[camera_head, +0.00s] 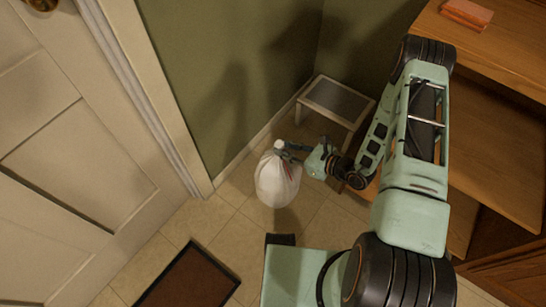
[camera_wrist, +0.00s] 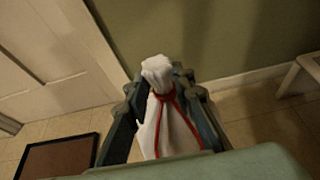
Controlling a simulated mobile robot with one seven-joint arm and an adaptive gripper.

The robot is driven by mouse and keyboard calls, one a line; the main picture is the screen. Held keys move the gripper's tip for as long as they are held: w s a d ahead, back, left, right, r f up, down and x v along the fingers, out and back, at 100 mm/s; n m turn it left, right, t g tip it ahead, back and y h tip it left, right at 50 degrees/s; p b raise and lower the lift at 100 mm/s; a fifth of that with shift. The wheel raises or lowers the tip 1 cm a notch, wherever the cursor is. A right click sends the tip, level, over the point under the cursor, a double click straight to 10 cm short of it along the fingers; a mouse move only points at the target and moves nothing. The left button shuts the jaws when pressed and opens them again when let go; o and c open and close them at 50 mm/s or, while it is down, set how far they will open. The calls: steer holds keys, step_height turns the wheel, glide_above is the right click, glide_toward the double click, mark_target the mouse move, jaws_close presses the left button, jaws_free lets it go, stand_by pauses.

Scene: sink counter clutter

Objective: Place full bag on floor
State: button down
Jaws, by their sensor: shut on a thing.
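A full white bag (camera_head: 275,183) with a red tie hangs from my gripper (camera_head: 288,150) in the head view. My gripper is shut on the gathered neck of the bag, just below its top. The bag looks held above the tiled floor (camera_head: 237,240), with a dark shadow below and right of it; the exact height of its bottom is hard to tell. In the wrist view the bag's neck and red tie (camera_wrist: 163,98) show between my two fingers (camera_wrist: 160,95). The lower part of the bag is hidden there by my own gripper body.
A small step stool (camera_head: 337,100) stands by the wall behind the bag. A brown doormat (camera_head: 190,277) lies at lower left, before a white door (camera_head: 75,150). Wooden shelving (camera_head: 500,140) with a reddish block (camera_head: 467,13) on top stands at right. Floor between mat and stool is bare.

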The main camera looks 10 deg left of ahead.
steer(key=w+a+f, duration=0.1)
steer(key=w+a+f+b, duration=0.1)
steer(key=f, duration=0.1)
steer(key=a+f+b, duration=0.1)
steer(key=a+f, duration=0.1)
steer(key=shift+w+f, duration=0.2)
steer(key=shift+w, duration=0.2)
steer(key=shift+w+a+f+b, duration=0.15)
steer(key=shift+f+b, duration=0.35)
steer(key=shift+f, duration=1.15)
steer(key=shift+f, duration=0.2)
steer(key=c, duration=1.7)
jaws_free()
steer(key=shift+o, duration=0.2)
